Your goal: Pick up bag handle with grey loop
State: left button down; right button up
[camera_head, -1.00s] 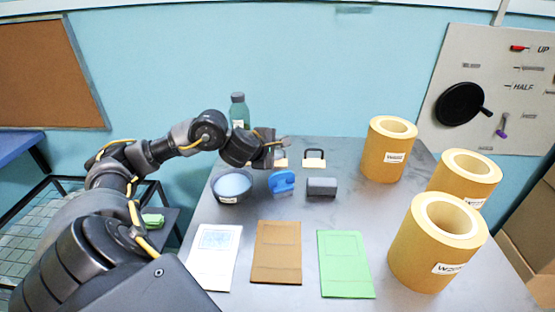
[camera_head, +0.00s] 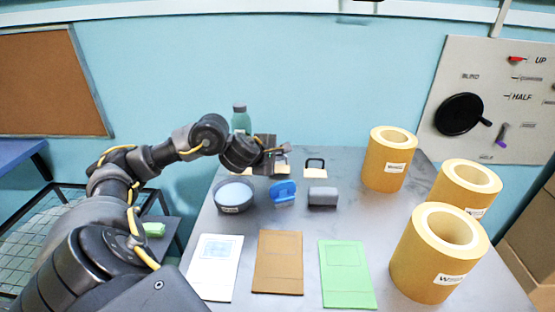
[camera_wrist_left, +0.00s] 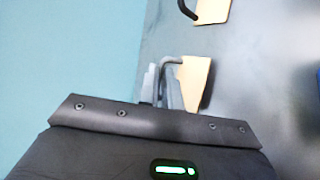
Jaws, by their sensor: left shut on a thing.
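The bag handle with the grey loop shows in the left wrist view (camera_wrist_left: 193,82) as a tan plate with a grey bent bar at its end. In the head view its tan plate (camera_head: 283,169) is mostly hidden behind my left gripper (camera_head: 276,150). The gripper also shows in the wrist view (camera_wrist_left: 168,92), its fingers shut on the grey loop. I cannot tell whether the plate is clear of the table. A second handle with a black loop (camera_head: 315,169) lies to the right, apart from the gripper. My right gripper is not in view.
A green bottle (camera_head: 240,118) stands behind the gripper. A blue-filled bowl (camera_head: 232,208), a blue tool (camera_head: 283,194) and a grey block (camera_head: 322,197) stand in front. White, brown and green flat bags lie nearer. Three kraft rolls (camera_head: 437,268) fill the right side.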

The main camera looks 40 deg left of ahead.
aim_at(278, 168)
pick_arm(q)
notch_tip(278, 168, up, 9)
jog(key=p, duration=0.2)
